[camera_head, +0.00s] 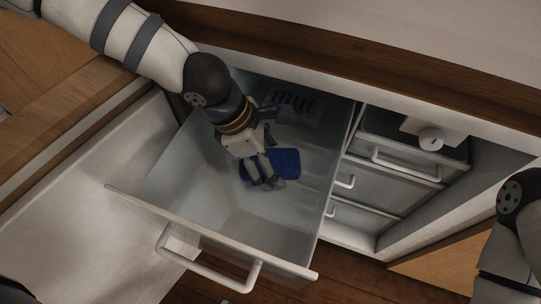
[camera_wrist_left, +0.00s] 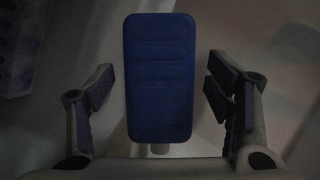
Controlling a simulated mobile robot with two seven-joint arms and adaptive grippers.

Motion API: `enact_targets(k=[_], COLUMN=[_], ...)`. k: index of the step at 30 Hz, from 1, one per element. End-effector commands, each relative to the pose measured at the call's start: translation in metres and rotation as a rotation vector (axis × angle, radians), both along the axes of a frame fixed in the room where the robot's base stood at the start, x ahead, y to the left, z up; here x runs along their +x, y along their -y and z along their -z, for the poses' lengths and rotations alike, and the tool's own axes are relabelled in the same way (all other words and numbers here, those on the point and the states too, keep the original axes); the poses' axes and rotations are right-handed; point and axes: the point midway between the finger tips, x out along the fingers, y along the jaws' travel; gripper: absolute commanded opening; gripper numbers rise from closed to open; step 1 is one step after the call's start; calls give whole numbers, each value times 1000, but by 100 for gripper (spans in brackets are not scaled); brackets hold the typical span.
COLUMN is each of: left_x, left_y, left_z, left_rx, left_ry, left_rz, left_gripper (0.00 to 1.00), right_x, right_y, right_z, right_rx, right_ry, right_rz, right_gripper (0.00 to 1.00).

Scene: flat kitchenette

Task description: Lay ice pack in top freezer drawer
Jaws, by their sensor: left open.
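The blue ice pack (camera_head: 285,161) lies in the pulled-out, translucent top freezer drawer (camera_head: 170,205). In the left wrist view the ice pack (camera_wrist_left: 160,75) is a ribbed blue block between the two spread fingers, with a gap on each side. My left gripper (camera_head: 267,184) reaches down into the drawer over the ice pack and hides part of it; in the wrist view the gripper (camera_wrist_left: 160,92) is open and holds nothing. My right arm shows at the right edge, but its gripper is out of the picture.
The drawer handle (camera_head: 205,270) faces front. To the right are more drawers with handles (camera_head: 405,168) and a white dial (camera_head: 430,138). The drawer's front part is clear.

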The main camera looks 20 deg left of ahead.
Motion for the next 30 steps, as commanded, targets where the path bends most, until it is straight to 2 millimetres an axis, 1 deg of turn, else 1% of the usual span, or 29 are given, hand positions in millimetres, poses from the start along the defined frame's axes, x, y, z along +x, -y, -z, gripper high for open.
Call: enact_targets(k=[2, 4, 9, 12, 15, 19, 30], left_x=[0, -1, -6, -10, -13, -16, -17], left_y=[-2, -7, -23, -32, -39, -43, -43], left_z=[-8, -23, -72, -94, -107, -114, -112], left_rx=[0, 0, -2, -3, -1, -1, 0], left_ry=[5, 7, 14, 13, 10, 4, -1], left_rz=[-1, -2, -3, -2, -3, 0, 0], left_gripper=[73, 73, 73, 73, 73, 73, 73], right_x=[2, 5, 18, 26, 30, 32, 32], right_y=[0, 0, 0, 0, 0, 0, 0], right_z=[-3, -9, -28, -38, -43, -46, -45], right_rx=[0, 0, 0, 0, 0, 0, 1], right_ry=[5, 17, 58, 80, 95, 101, 99], right_rz=[0, 0, 0, 1, 3, 3, 3], right_gripper=[40, 40, 40, 40, 40, 40, 40])
